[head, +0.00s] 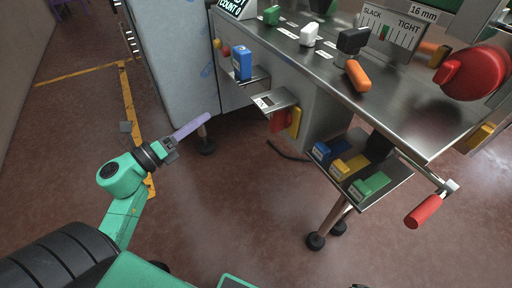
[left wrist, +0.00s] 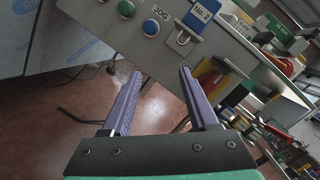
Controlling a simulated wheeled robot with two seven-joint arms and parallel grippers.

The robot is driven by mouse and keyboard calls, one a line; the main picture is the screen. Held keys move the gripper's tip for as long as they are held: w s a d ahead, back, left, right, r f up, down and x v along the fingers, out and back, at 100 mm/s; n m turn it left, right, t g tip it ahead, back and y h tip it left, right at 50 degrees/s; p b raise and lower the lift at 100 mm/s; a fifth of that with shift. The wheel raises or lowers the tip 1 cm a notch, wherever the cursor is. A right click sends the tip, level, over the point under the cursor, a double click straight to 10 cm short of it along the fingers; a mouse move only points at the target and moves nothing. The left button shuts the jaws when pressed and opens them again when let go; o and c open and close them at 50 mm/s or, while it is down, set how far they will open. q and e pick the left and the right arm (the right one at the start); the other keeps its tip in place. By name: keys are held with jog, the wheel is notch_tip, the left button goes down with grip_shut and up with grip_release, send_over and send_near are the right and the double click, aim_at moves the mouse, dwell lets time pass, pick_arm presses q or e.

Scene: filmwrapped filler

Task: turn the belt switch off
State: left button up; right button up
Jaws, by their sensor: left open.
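A red switch handle on a yellow plate (head: 294,121) sits on the machine's side below a small metal shelf. It looks like a rotary switch, but I cannot read a label on it. In the left wrist view the red and yellow switch (left wrist: 209,77) shows beyond the right finger, partly hidden by it. My left gripper (head: 205,119) has purple fingers, is open and empty, and is in free air left of the switch. In the left wrist view its fingertips (left wrist: 160,72) are wide apart with the floor and panel between them. My right gripper is not in view.
A blue block (head: 242,63) stands on a small bracket. The small metal shelf (head: 274,101) juts out above the switch. A lower tray (head: 388,188) carries blue, yellow and green blocks. A red-handled crank (head: 424,211) sticks out at right. Open floor lies between gripper and machine.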

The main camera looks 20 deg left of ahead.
aim_at(272, 117)
pick_arm(q)
jog(key=s+d+r+m+g+h+b, duration=0.2)
jog(key=s+d+r+m+g+h, duration=0.15)
jog(key=s+d+m, duration=0.55)
jog(key=w+d+p, duration=0.1)
jog(key=w+d, duration=0.1)
jog(key=w, duration=0.2)
jog(key=w+d+m+p, duration=0.1)
jog(key=w+d, duration=0.2)
jog(key=w, duration=0.2)
jog(key=w+d+m+p, duration=0.1)
jog(key=w+d, duration=0.2)
jog(key=w, duration=0.2)
jog(key=shift+w+f+p, duration=0.1)
jog(key=shift+f+p, duration=0.15)
jog(key=shift+p, duration=0.05)
jog(key=shift+w+d+f, duration=0.1)
jog(key=shift+w+d, duration=0.05)
jog(key=shift+d, duration=0.05)
grip_shut()
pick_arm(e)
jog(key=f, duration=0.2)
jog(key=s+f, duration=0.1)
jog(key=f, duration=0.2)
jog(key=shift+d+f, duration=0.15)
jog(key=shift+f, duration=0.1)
